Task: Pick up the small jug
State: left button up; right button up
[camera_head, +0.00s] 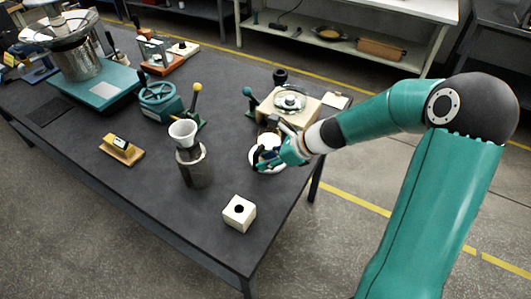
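My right arm comes in from the right, and its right gripper (264,157) is low over the table's right edge. A round white thing (256,166) shows partly from behind and under the fingers; it may be the small jug, but the gripper hides most of its shape. I cannot tell whether the fingers touch it or are closed. My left gripper is not in view.
On the dark table (110,185) stand a grey cylinder (194,168) with a white funnel (183,132), a cream cube with a hole (239,213), a yellow-based block (121,150), a teal handwheel (158,97) and a beige box (287,104). The front left tabletop is clear.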

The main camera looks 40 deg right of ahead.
aim_at(256, 163)
jog(key=b+x, duration=0.1)
jog(key=x, duration=0.4)
jog(key=shift+d+r, duration=0.1)
grip_shut()
